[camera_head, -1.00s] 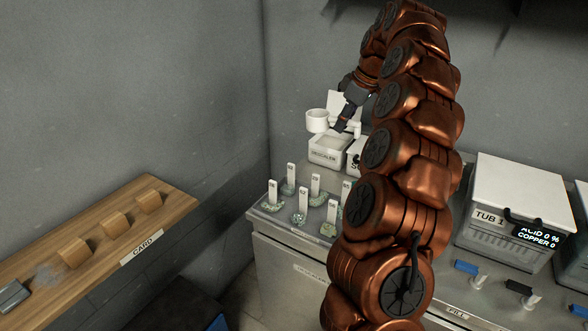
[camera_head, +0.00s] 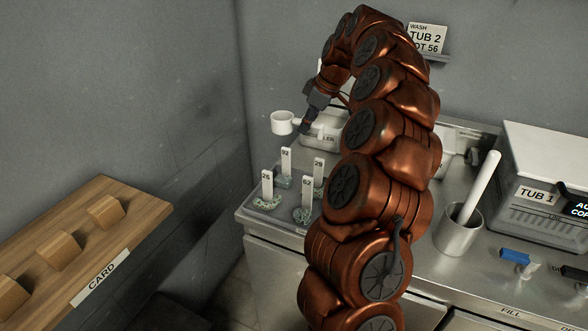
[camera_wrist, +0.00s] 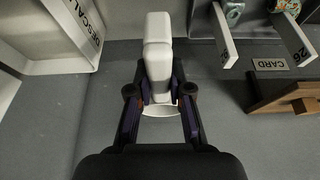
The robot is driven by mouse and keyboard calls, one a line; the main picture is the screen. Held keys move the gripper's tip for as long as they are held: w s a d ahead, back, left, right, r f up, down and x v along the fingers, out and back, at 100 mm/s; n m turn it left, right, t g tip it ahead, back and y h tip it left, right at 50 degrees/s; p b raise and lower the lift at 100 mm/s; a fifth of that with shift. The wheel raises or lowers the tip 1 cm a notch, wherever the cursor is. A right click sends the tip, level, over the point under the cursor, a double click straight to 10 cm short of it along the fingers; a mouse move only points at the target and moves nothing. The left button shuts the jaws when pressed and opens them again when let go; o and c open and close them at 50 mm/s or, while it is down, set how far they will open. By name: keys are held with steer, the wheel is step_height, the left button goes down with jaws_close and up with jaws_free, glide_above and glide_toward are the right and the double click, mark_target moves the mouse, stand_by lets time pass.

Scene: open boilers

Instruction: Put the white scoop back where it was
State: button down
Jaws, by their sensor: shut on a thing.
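The white scoop (camera_head: 282,122) is held in my gripper (camera_head: 306,124), its round cup sticking out to the left of the fingers. In the wrist view, both fingers of my gripper (camera_wrist: 160,100) are closed on the scoop's white handle (camera_wrist: 157,58). The scoop appears to be in the air, level with the white descaler bin (camera_head: 325,138), just left of it in the head view. Part of the bin is hidden behind my arm. The bin's labelled wall also shows at the upper left of the wrist view (camera_wrist: 75,42).
Numbered tags (camera_head: 267,186) stand in a tray of greenish pieces below the gripper. A metal cup (camera_head: 458,236) with a white rod and TUB 1 (camera_head: 535,200) are on the right. A wooden card shelf (camera_head: 125,232) is at the left. My arm hides the middle counter.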

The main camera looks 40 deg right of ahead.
mark_target(322, 125)
step_height(322, 125, down, 10)
steer(key=shift+f+p, duration=0.1)
steer(key=shift+p, duration=1)
steer(key=shift+f, duration=0.1)
steer(key=shift+f, duration=0.2)
steer(key=c, duration=1.1)
jaws_free()
steer(key=shift+r, duration=0.1)
steer(key=shift+r, duration=0.1)
steer(key=b+v, duration=0.2)
steer(key=v, duration=1)
